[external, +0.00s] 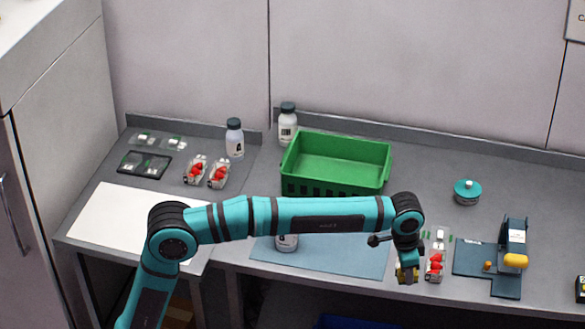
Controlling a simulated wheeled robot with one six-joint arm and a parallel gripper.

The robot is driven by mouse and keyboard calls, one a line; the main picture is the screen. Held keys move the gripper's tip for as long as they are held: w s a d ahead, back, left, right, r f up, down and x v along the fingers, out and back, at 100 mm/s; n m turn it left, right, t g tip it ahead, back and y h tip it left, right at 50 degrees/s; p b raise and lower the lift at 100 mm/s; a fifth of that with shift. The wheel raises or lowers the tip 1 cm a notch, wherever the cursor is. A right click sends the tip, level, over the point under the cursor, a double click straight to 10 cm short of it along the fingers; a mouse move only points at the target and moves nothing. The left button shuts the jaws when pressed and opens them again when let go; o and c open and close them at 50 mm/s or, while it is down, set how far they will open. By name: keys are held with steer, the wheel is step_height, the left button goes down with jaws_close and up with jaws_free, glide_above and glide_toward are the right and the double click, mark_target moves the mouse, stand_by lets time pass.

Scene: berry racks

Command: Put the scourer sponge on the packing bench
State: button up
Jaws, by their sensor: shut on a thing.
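My gripper (407,276) points down at the front edge of the grey bench (430,200), right of the blue mat. It is shut on a small yellowish block that looks like the scourer sponge (405,275). The fingers cover much of the sponge. I cannot tell whether it touches the bench top or is held just above it.
A red berry punnet (434,267) stands close to the right of my gripper. A blue mat (345,262) with a white bottle (287,242), a green crate (336,158), a teal-lidded pot (467,192) and a dark device (503,262) share the bench. Its back right is clear.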

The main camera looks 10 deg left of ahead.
steer(key=s+d+f+m, duration=0.1)
steer(key=s+d+f, duration=0.2)
steer(key=s+f, duration=0.7)
steer(key=s+d+f, duration=0.4)
steer(key=s+f, duration=0.6)
steer(key=s, duration=0.2)
steer(key=shift+m, duration=0.4)
steer(key=shift+d+f, duration=0.1)
